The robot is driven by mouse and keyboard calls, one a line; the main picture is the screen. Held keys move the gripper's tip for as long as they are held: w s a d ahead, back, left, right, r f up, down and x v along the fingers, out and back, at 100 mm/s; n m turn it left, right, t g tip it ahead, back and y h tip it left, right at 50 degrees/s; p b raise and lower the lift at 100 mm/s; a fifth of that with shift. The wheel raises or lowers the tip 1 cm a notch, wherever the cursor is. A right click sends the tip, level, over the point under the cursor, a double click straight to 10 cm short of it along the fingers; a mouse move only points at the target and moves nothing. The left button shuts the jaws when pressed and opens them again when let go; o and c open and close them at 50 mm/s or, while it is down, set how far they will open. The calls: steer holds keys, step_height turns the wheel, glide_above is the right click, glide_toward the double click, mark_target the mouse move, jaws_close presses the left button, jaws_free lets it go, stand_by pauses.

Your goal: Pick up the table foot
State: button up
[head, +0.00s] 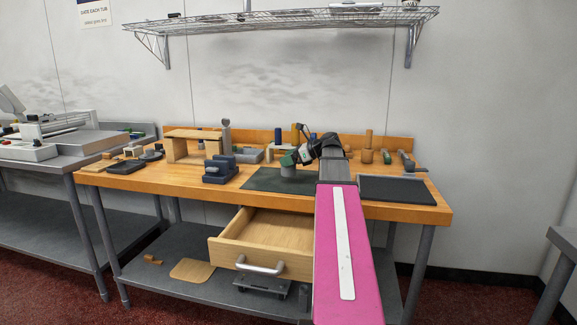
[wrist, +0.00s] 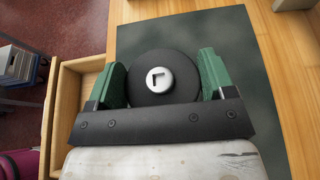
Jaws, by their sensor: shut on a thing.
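The table foot (wrist: 140,65) is a round black disc with a silver stud, marked with a dark L-shaped recess, at its centre. In the wrist view it sits between the two green fingers of my gripper (wrist: 161,74), which are shut on its sides. In the head view my gripper (head: 290,159) is over the dark mat (head: 262,180) on the workbench, with the grey foot (head: 288,172) just below the fingers. I cannot tell whether the foot touches the mat. Its lower edge in the wrist view is hidden by my gripper.
The wooden drawer (head: 237,241) stands open under the bench front. A blue-grey block fixture (head: 219,170) is left of the mat and a black tray (head: 397,190) is to the right. A wooden stand (head: 178,148) and several small items line the back. A wire shelf (head: 285,20) hangs above.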

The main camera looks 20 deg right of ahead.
steer(key=s+a+r, duration=0.2)
steer(key=a+r, duration=0.6)
steer(key=a, duration=0.3)
steer(key=shift+s+a, duration=0.2)
steer(key=shift+a, duration=0.05)
steer(key=shift+r, duration=0.15)
step_height(320, 180, up, 5)
steer(key=shift+f, duration=0.1)
stand_by(0.3)
